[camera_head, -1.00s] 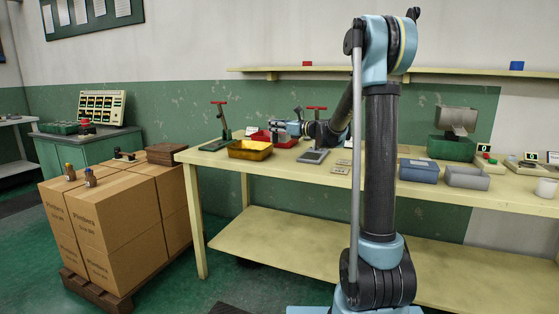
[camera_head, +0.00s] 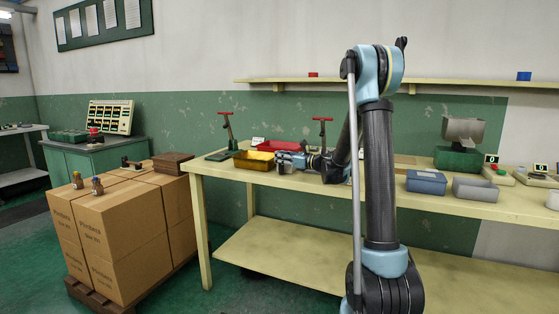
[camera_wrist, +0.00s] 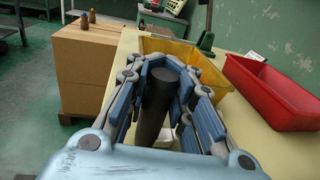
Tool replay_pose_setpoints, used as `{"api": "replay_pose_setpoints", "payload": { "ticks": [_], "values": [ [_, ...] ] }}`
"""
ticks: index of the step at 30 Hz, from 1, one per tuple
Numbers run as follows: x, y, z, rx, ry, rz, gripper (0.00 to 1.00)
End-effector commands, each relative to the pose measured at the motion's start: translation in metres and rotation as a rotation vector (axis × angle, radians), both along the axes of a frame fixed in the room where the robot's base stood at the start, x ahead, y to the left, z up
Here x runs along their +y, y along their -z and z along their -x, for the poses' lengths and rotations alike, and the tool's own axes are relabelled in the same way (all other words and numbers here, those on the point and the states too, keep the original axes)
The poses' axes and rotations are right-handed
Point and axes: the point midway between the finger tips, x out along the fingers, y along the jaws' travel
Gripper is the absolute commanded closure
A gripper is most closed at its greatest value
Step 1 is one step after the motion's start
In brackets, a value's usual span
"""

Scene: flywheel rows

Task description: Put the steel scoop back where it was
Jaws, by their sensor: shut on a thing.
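My gripper (camera_wrist: 160,85) is shut on a dark, upright-looking cylindrical handle (camera_wrist: 156,105), which I take to be the steel scoop's. The fingers close around it from both sides. A small pale patch shows beside the handle, and the rest of the scoop is hidden. In the head view my gripper (camera_head: 283,161) is low over the bench, at the right end of the yellow bin (camera_head: 252,166). The scoop cannot be made out clearly there. In the wrist view the yellow bin (camera_wrist: 208,72) lies just beyond the fingers.
A red bin (camera_wrist: 272,92) stands to the right in the wrist view. Two red-handled presses (camera_head: 228,130) (camera_head: 322,133) flank the bins. A blue-grey box (camera_head: 426,183) and a grey bin (camera_head: 475,190) stand further right. Stacked cartons (camera_head: 120,235) are left of the bench (camera_head: 225,170).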

Motion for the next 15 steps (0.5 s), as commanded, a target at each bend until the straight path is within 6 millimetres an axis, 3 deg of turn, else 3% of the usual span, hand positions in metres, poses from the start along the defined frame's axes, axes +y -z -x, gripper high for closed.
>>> {"api": "replay_pose_setpoints", "payload": {
  "ticks": [5, 6, 9, 15],
  "values": [
    [0.0002, 0.0011, -0.0001, 0.000, 0.000, 0.000, 1.00],
    [0.0001, 0.0014, -0.0001, 0.000, 0.000, 0.000, 0.80],
    [0.0001, 0.0012, 0.0000, 0.000, 0.000, 0.000, 0.58],
    [0.0001, 0.0011, 0.0000, 0.000, 0.000, 0.000, 0.58]
  ]
}}
